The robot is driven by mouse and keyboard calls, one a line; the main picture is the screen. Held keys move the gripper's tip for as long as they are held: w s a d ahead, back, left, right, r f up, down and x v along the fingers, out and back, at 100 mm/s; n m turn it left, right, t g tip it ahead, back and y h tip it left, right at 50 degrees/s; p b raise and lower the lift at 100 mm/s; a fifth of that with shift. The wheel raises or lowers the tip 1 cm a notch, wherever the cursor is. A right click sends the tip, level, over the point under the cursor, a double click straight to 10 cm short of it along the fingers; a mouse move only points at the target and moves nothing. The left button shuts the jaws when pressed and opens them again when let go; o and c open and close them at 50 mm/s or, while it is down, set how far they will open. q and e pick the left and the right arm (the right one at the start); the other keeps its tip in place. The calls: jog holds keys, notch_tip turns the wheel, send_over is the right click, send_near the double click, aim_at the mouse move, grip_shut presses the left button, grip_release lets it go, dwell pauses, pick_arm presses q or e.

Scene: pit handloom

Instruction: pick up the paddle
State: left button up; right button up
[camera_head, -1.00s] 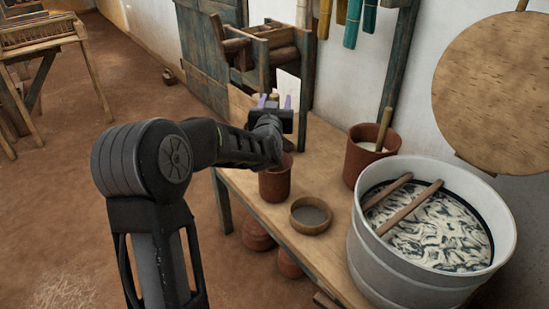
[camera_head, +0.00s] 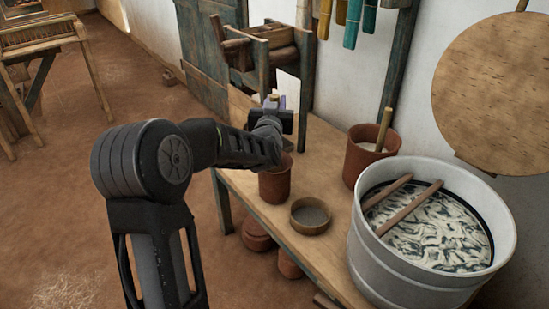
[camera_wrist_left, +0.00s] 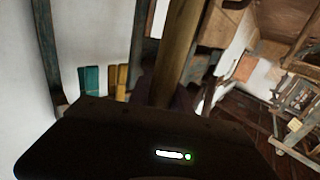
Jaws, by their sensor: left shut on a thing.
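My left gripper (camera_head: 275,102) is over the far left part of the wooden bench, its jaws pointing away from the head camera. It is shut on a wooden piece that I take to be the paddle (camera_head: 273,97). Only a small end of it shows between the fingers in the head view. In the left wrist view the paddle (camera_wrist_left: 178,45) is a long brown wooden bar running up from the jaws. My gripper body hides its lower part, and I cannot tell whether it touches anything. My right gripper is not in view.
The bench (camera_head: 330,160) carries a clay pot (camera_head: 275,184), a small bowl (camera_head: 310,216), a clay pot with a stick (camera_head: 366,158) and a large metal tub (camera_head: 385,270) with two sticks across it. A wooden frame (camera_head: 262,55) stands behind. Yarn hanks (camera_head: 353,22) hang on the wall.

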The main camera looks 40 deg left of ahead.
pick_arm(q)
grip_shut()
jog(key=shift+r, duration=0.1)
notch_tip(320, 180, up, 18)
jog(key=p, duration=0.6)
dwell(0.4)
